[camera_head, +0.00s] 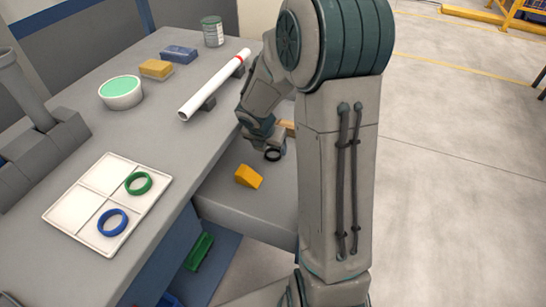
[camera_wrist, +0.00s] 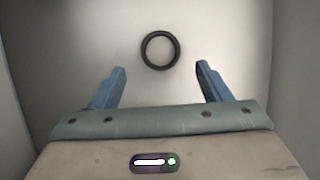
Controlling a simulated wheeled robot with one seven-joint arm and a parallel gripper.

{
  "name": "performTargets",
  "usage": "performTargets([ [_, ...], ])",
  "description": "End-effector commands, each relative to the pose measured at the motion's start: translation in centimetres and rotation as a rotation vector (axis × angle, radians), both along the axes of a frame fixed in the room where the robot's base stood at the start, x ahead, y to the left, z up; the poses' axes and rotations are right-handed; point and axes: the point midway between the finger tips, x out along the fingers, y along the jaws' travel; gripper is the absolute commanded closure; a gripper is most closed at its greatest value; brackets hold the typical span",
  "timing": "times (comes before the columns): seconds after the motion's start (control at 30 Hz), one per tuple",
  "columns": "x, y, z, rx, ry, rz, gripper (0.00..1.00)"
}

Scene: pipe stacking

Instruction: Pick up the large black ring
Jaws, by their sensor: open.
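The black ring (camera_wrist: 160,50) lies flat on a light surface in the wrist view, just beyond the fingertips and roughly centred between them. In the head view the black ring (camera_head: 273,155) shows at the lower grey shelf, right beneath my gripper (camera_head: 262,142). In the wrist view my gripper (camera_wrist: 161,72) is open, with its two blue fingers apart and nothing between them. The ring appears clear of both fingers. My arm hides part of the shelf around the ring in the head view.
An orange wedge block (camera_head: 248,177) lies on the shelf near the ring. On the table stand a white tray (camera_head: 75,203) with a green ring (camera_head: 138,174) and a blue ring (camera_head: 102,222), a white pipe (camera_head: 212,88) and a bowl (camera_head: 121,103). Walls flank the wrist view.

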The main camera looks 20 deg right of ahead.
Motion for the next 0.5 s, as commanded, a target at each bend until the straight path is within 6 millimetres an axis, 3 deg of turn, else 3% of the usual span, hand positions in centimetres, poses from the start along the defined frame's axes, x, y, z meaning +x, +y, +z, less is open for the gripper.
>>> performTargets([
  [0.3, 1.2, -1.4, -4.1, 0.001, 0.002, -0.003, 0.29],
  [0.5, 1.5, -1.6, -4.5, 0.000, 0.000, -0.001, 0.29],
])
